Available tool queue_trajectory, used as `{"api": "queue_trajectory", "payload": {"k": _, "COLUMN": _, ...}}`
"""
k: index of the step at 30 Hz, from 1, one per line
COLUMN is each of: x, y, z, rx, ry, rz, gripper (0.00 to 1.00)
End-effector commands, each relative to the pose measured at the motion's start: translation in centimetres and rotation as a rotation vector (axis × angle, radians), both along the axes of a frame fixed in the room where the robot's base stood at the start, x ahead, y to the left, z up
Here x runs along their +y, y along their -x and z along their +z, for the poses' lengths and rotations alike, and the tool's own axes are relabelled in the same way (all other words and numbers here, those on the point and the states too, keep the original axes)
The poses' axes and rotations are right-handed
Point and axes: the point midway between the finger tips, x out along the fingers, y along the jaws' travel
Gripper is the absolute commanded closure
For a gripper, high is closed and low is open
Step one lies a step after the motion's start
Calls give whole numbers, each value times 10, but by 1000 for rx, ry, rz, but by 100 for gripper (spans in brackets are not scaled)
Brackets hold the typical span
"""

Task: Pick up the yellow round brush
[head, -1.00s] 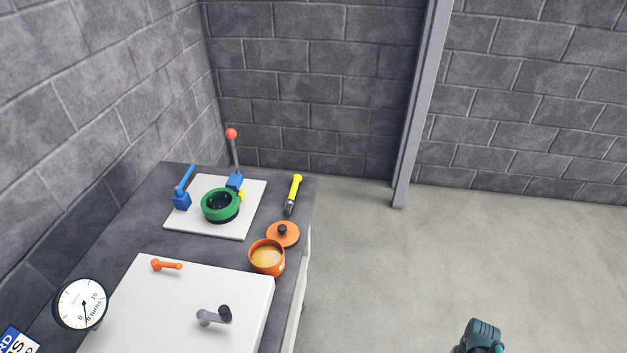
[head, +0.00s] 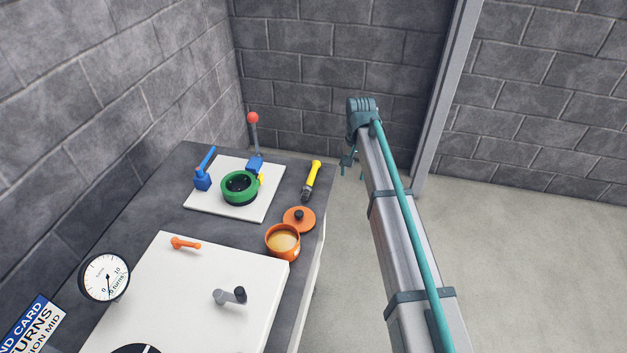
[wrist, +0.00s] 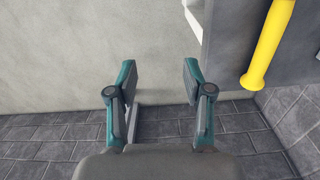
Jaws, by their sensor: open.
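The yellow round brush (head: 313,175) lies on the dark bench top near its right edge, its yellow handle toward the back wall and its dark head toward the orange pot. In the wrist view its yellow handle (wrist: 268,45) shows at the upper right; the head is out of that frame. My gripper (head: 349,160) is to the right of the brush in the head view, apart from it and beyond the bench edge. In the wrist view my gripper (wrist: 158,95) has its two fingers wide apart with nothing between them.
An orange pot (head: 282,242) and its orange lid (head: 300,219) stand close in front of the brush. A white plate (head: 205,205) to the left carries a green ring (head: 239,187), blue parts and a red-knobbed lever (head: 253,119). Back and left walls enclose the bench; the floor at right is clear.

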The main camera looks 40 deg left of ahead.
Motion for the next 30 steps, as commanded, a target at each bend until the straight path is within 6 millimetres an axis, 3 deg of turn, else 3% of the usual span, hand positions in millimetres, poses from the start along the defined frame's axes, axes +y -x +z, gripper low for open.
{"api": "queue_trajectory", "payload": {"k": 1, "x": 40, "y": 6, "z": 19, "rx": -2, "ry": -2, "rz": 24, "gripper": 49}}
{"api": "queue_trajectory", "payload": {"k": 3, "x": 72, "y": 20, "z": 37, "rx": -1, "ry": 0, "rz": 41, "gripper": 49}}
{"api": "queue_trajectory", "payload": {"k": 6, "x": 104, "y": 37, "z": 57, "rx": 0, "ry": 0, "rz": 58, "gripper": 49}}
{"api": "queue_trajectory", "payload": {"k": 9, "x": 120, "y": 47, "z": 66, "rx": 1, "ry": 1, "rz": 67, "gripper": 49}}
{"api": "queue_trajectory", "payload": {"k": 13, "x": 125, "y": 52, "z": 62, "rx": 2, "ry": 3, "rz": 69, "gripper": 49}}
{"api": "queue_trajectory", "payload": {"k": 22, "x": 123, "y": 52, "z": 22, "rx": 2, "ry": 2, "rz": 69, "gripper": 49}}
{"api": "queue_trajectory", "payload": {"k": 30, "x": 123, "y": 52, "z": 6, "rx": 1, "ry": 2, "rz": 69, "gripper": 49}}
